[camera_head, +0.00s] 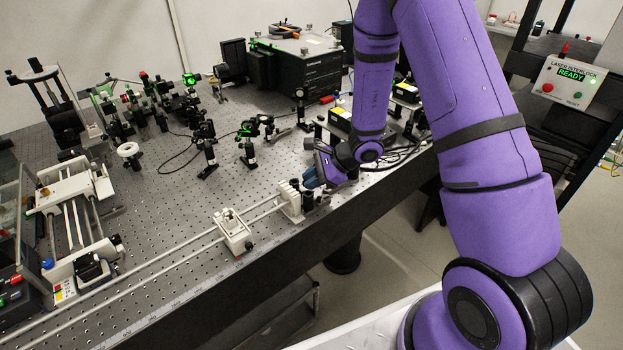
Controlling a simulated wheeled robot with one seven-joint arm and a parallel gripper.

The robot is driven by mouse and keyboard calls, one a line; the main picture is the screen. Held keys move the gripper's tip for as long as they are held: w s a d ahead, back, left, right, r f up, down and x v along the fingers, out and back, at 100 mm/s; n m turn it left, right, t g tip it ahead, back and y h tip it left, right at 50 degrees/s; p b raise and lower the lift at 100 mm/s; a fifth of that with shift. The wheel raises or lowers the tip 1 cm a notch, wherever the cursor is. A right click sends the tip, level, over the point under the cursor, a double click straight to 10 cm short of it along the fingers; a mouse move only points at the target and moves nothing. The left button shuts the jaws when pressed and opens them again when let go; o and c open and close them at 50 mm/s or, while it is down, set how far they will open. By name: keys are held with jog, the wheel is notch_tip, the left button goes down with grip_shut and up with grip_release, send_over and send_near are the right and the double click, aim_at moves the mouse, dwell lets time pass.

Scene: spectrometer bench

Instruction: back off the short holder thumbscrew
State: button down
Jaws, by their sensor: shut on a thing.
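My gripper (311,182) reaches down from the right to the front edge of the bench. Its blue-grey fingers are shut at the top of a small dark post holder (308,199), beside the white end block of a rail. This appears to be the short holder. The thumbscrew is hidden by the fingers or too small to make out, so its turn and how far it is out cannot be told.
The white end block (291,203) stands close left of my gripper, with a white carriage (233,232) on the twin rods. Optics posts (247,148) stand behind. A cable (397,158) lies to the right. The perforated bench top (190,205) is clear left of the rods.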

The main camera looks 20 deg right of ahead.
jog(key=shift+s+f+n+t, duration=0.1)
jog(key=shift+s+n+t, duration=0.1)
jog(key=shift+n+t, duration=0.75)
jog(key=shift+m+t, duration=0.25)
jog(key=c, duration=1.1)
grip_release()
jog(key=v, duration=1)
jog(key=shift+s+d+r, duration=0.2)
jog(key=shift+d+r, duration=0.05)
